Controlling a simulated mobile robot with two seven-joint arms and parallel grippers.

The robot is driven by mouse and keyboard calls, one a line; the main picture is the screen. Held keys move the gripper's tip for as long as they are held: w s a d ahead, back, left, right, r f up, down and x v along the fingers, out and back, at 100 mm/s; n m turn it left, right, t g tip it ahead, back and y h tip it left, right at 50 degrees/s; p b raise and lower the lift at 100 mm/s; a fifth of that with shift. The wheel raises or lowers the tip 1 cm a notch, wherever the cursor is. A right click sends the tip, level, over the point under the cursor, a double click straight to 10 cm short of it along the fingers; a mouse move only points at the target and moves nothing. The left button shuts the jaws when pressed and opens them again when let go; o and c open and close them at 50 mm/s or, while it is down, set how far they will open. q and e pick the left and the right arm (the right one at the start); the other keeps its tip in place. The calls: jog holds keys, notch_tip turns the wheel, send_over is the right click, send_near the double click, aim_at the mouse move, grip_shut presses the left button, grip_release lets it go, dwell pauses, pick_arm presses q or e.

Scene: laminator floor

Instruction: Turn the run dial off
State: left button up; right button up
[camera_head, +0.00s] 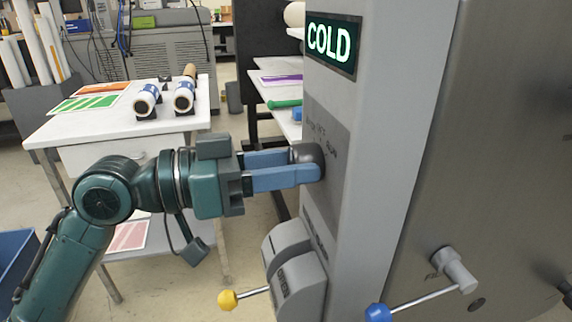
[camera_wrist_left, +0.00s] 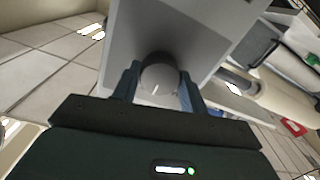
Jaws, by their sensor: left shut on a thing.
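The run dial (camera_head: 308,153) is a dark grey round knob on the side panel of the grey machine column. My left gripper (camera_head: 318,165) reaches it from the left, and its blue fingers are shut on the dial, one on either side. In the left wrist view the dial (camera_wrist_left: 160,78) sits between the two fingers (camera_wrist_left: 158,88), with a pale pointer line on its face. The panel lettering by the dial is partly hidden by the gripper and too small to read fully. My right gripper is not in view.
A lit "COLD" display (camera_head: 331,39) is above the dial. Below are a grey housing (camera_head: 295,268), a yellow-knobbed lever (camera_head: 228,300) and a blue-knobbed lever (camera_head: 378,312). A white table (camera_head: 100,128) with rolls and sheets stands behind my left arm.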

pick_arm(q)
jog(key=o, duration=1)
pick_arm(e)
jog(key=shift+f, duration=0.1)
pick_arm(q)
jog(key=b+v, duration=0.3)
jog(key=v, duration=1)
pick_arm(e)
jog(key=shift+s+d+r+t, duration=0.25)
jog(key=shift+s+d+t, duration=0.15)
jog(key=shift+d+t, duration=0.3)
pick_arm(q)
jog(key=shift+a, duration=0.15)
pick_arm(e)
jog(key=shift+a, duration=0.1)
